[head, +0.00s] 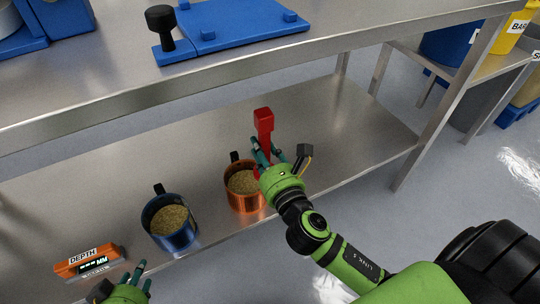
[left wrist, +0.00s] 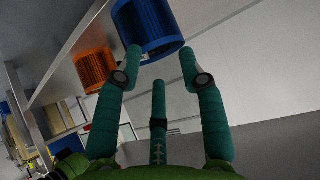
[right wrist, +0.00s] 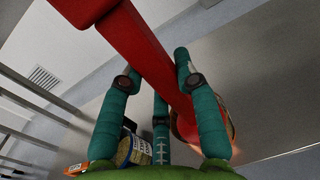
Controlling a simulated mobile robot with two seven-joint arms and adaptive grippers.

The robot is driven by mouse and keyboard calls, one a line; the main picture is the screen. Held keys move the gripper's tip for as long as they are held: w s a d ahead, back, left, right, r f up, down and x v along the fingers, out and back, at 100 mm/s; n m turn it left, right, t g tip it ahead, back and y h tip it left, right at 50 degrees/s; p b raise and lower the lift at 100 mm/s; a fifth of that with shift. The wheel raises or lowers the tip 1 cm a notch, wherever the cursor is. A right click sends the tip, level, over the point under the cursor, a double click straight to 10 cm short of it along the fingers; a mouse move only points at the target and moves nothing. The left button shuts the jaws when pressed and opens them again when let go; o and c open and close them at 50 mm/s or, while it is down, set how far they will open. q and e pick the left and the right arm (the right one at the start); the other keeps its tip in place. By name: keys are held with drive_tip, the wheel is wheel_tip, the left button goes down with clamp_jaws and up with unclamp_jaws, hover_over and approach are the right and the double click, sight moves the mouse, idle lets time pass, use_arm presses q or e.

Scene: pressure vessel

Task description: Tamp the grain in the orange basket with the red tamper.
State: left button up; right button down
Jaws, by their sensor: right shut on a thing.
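The red tamper (head: 264,120) stands roughly upright on the lower shelf side, with its block-shaped top up. My right gripper (head: 277,157) is shut on its shaft, which also shows between the fingers in the right wrist view (right wrist: 150,50). The orange basket (head: 243,201) with grain (head: 242,182) stands just left of and in front of this gripper. My left gripper (head: 125,281) is open and empty at the lower left, below the blue basket (left wrist: 148,28).
The blue basket (head: 171,232) with grain stands left of the orange one. An orange depth gauge (head: 88,262) lies at the shelf's left. The upper table (head: 120,75) overhangs the shelf and carries a blue plate (head: 235,25) and a black-knobbed tool (head: 161,22). The shelf's right side is clear.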

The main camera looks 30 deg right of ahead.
use_arm(q)
drive_tip(key=s+a+f+g+y+p, duration=0.1)
drive_tip(key=s+a+f+g, duration=0.2)
drive_tip(key=s+f+g, duration=0.3)
drive_tip(key=shift+s+a+f+n+y+p, duration=0.2)
drive_tip(key=shift+s+f+n+y+p, duration=0.15)
drive_tip(key=shift+s, duration=1.6)
use_arm(e)
drive_tip(key=w+a+f+n+y, duration=0.1)
drive_tip(key=w+a+f, duration=0.1)
drive_tip(key=w+f, duration=0.4)
drive_tip(key=shift+w+a+f+y, duration=0.15)
drive_tip(key=shift+w+a+y, duration=0.2)
drive_tip(key=shift+w, duration=0.35)
use_arm(q)
drive_tip(key=shift+w, duration=0.1)
use_arm(e)
drive_tip(key=shift+f, duration=0.1)
